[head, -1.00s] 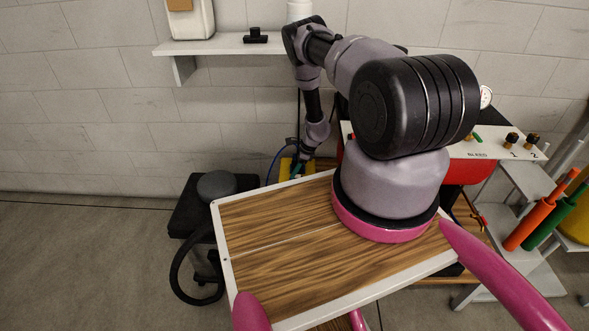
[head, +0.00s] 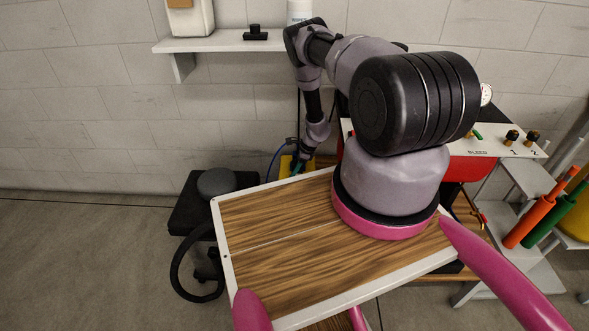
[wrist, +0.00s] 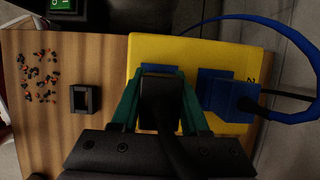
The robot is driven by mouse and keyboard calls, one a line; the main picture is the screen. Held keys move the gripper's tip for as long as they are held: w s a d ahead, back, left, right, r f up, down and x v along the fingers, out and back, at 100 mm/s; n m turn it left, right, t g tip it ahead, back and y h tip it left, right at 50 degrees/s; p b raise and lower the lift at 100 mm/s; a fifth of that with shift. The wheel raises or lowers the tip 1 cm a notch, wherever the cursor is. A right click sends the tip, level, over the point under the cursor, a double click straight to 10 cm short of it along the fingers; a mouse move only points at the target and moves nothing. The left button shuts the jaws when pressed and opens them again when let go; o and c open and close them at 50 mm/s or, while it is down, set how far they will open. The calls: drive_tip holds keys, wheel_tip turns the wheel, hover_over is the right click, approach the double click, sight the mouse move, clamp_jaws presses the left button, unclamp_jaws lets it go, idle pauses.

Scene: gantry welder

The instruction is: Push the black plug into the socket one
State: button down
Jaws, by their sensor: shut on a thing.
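My gripper (wrist: 159,82) has teal fingers on both sides of a black plug (wrist: 161,105) and is shut on it. The plug's dark cable runs down toward the wrist. The plug is over the left part of a yellow socket box (wrist: 205,50). Blue edges show around the plug's far end, probably socket one. The plug covers that socket, so I cannot tell how deep it sits. A blue plug (wrist: 228,98) is at the right socket, marked 2. In the head view my gripper (head: 297,168) is small and partly hidden beside the yellow box (head: 285,167).
A wooden bench top (wrist: 60,130) carries a small black holder (wrist: 85,98) and scattered small bits (wrist: 40,80) on the left. A blue cable (wrist: 290,35) loops at the right. A black stool (head: 217,184) and a wall shelf (head: 220,43) show in the head view.

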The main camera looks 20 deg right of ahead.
drive_tip(key=shift+s+f, duration=0.15)
drive_tip(key=shift+f, duration=0.6)
drive_tip(key=shift+f, duration=0.45)
drive_tip(key=shift+c, duration=1.6)
unclamp_jaws()
drive_tip(key=shift+r, duration=0.1)
